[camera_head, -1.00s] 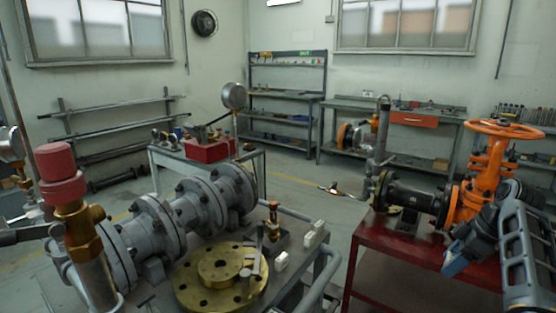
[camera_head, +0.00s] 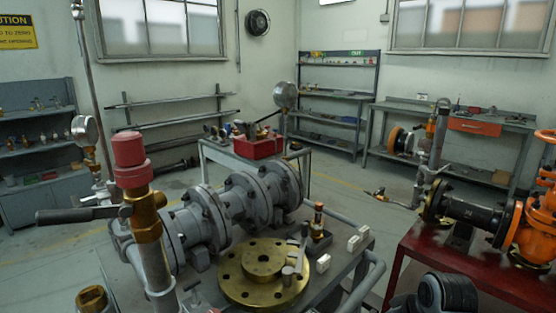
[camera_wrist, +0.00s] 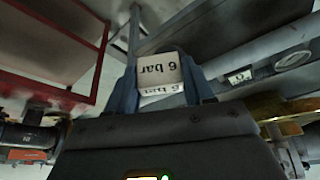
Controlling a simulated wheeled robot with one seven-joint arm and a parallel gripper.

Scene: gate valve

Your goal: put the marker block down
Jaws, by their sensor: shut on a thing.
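The marker block (camera_wrist: 159,72) is a small white block with "6 bar" printed in black on two faces. It shows upside down in the wrist view. My gripper (camera_wrist: 162,82) is shut on it, with blue-grey fingers on either side. No surface touching the block is visible. In the head view, a dark part of my arm (camera_head: 447,293) shows at the bottom right; the fingers and the held block are out of sight there. Similar white blocks (camera_head: 323,263) stand on the grey bench (camera_head: 345,275), right of the brass flange (camera_head: 238,285).
Grey flanged pipework (camera_head: 215,215) and a red-capped brass valve (camera_head: 135,185) crowd the bench's left. A red table (camera_head: 470,270) carries the orange gate valve (camera_head: 530,225) at right. Another marked white block (camera_wrist: 240,76) shows in the wrist view. Open floor separates bench and table.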

